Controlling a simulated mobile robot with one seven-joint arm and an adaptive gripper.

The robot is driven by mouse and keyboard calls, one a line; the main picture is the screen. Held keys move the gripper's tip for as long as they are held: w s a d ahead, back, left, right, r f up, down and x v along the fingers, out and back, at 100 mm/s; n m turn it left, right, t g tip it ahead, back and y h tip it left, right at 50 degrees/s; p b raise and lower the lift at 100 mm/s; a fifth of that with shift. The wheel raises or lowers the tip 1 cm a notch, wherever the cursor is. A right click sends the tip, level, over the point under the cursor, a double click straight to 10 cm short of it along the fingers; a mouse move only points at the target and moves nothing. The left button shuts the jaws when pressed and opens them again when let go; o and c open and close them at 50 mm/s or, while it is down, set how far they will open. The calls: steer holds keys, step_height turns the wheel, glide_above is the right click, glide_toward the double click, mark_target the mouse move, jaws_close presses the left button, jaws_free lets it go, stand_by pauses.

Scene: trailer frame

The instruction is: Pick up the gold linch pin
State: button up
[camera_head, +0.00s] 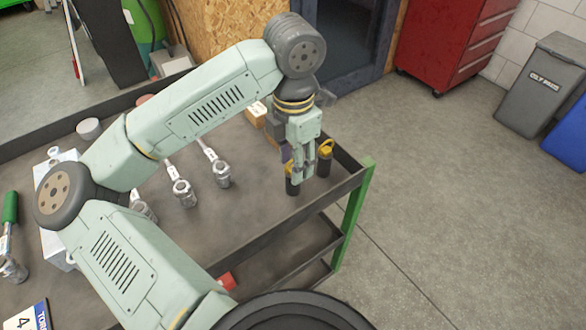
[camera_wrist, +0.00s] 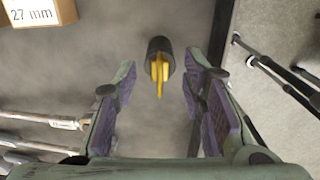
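In the wrist view a gold linch pin (camera_wrist: 160,72) shows at a dark round holder (camera_wrist: 158,48), centred between my finger pads. My gripper (camera_wrist: 160,68) is open, with one purple-grey pad on each side and visible gaps to the pin. In the head view my gripper (camera_head: 301,176) points down over the right end of the cart top. Two dark cylinders with gold parts show there: one (camera_head: 292,187) partly behind my fingers, the other (camera_head: 325,167) just to the right. I cannot tell for sure which one the wrist view shows.
The grey cart top (camera_head: 250,205) has a raised rim and green legs (camera_head: 354,205). Metal tools (camera_head: 219,172) lie left of my gripper, also at the wrist view's left edge. A box marked 27 mm (camera_wrist: 38,12) stands nearby. A red cabinet (camera_head: 455,45) stands beyond open floor.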

steer(key=shift+c, duration=0.5)
jaws_close()
step_height(320, 180, up, 10)
steer(key=shift+r+b, duration=0.1)
steer(key=shift+b, duration=0.9)
steer(key=c, duration=0.6)
jaws_free()
jaws_close()
